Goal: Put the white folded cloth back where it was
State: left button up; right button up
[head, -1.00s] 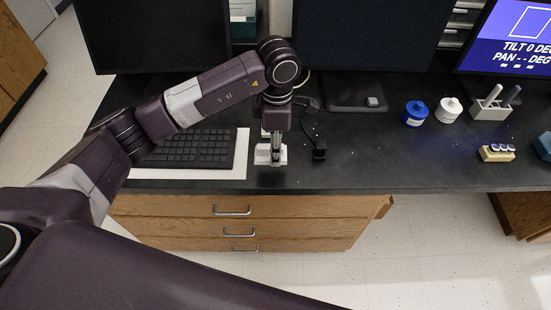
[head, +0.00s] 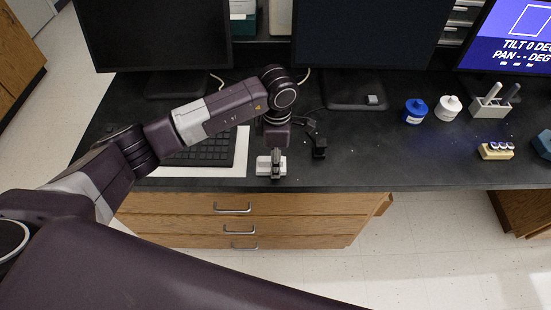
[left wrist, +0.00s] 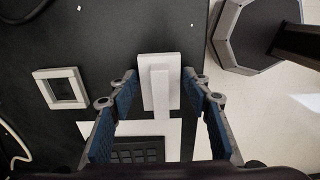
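The white folded cloth (head: 264,167) is a stiff-looking white slab just above or on the black bench near its front edge. I cannot tell whether it touches the bench. In the left wrist view it (left wrist: 146,84) lies between my fingertips, with a narrower white strip along its middle. My left gripper (head: 276,168) points down at it. In the left wrist view the blue-padded fingers of the gripper (left wrist: 160,82) stand at both sides of the cloth and appear closed on it; contact is hard to see. My right gripper is not in view.
A keyboard (head: 212,150) on a white mat (head: 200,172) lies left of the gripper. A small black block (head: 319,148) is close on the right. A grey square frame (left wrist: 60,88) lies beside the cloth. Blue and white jars (head: 415,112) stand further right.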

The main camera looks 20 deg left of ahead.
pick_arm(q)
jog(key=shift+o, duration=1.1)
jog(key=shift+r, duration=0.2)
jog(key=shift+w+r, duration=0.1)
jog(key=shift+r, duration=0.25)
notch_tip(320, 180, up, 11)
jog(key=b, duration=0.2)
jog(key=shift+r, duration=0.15)
jog(key=shift+d, duration=0.1)
